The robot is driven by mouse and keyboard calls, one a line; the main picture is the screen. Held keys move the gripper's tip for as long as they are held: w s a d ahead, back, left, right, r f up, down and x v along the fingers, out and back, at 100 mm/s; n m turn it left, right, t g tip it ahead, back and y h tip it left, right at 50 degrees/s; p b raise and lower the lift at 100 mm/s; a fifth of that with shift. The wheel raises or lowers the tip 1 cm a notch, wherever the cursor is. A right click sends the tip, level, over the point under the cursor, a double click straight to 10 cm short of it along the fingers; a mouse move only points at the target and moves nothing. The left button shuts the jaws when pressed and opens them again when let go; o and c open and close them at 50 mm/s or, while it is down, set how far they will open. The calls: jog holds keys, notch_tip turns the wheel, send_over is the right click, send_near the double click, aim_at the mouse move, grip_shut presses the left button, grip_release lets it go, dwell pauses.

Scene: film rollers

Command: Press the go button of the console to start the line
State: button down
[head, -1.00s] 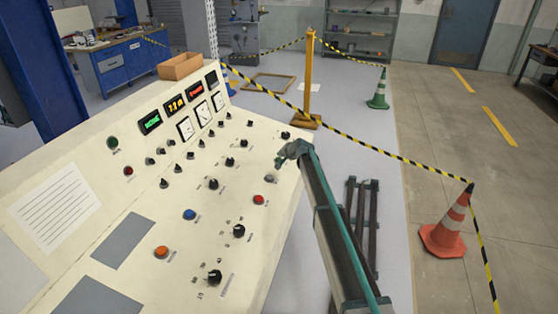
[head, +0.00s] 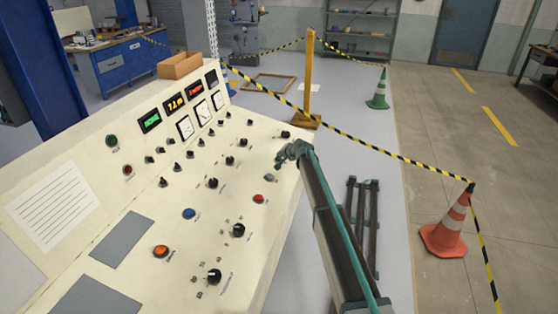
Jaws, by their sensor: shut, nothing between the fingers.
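The cream console (head: 130,205) slopes across the left half of the head view. It carries a green button (head: 112,141), a red button (head: 128,170), a blue button (head: 190,214), a second red button (head: 259,199), an orange button (head: 162,251) and a grey button (head: 270,178). Labels are too small to read, so I cannot tell which is the go button. My gripper (head: 281,161) is shut and empty over the console's right edge, near the grey button. Whether it touches the panel I cannot tell.
Several black knobs (head: 239,230) stand up from the panel. Small displays (head: 174,104) and dials line its back, with a cardboard box (head: 180,66) behind. Right of the console are a dark rack (head: 362,220), barrier tape and an orange cone (head: 445,238).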

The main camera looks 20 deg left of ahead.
jog(key=shift+a+f+b, duration=0.1)
jog(key=shift+f+b, duration=0.35)
jog(key=shift+f, duration=0.1)
dwell(0.7)
jog(key=shift+r, duration=0.15)
jog(key=shift+d+r, duration=0.2)
jog(key=shift+r, duration=0.6)
jog(key=shift+d+r+p, duration=0.15)
jog(key=shift+d+r, duration=0.05)
jog(key=shift+r, duration=0.6)
jog(key=shift+d+r+p, duration=0.15)
jog(key=shift+d+r, duration=0.05)
jog(key=shift+r, duration=0.6)
jog(key=shift+d+r+p, duration=0.15)
jog(key=shift+d+r, duration=0.05)
jog(key=shift+r, duration=0.6)
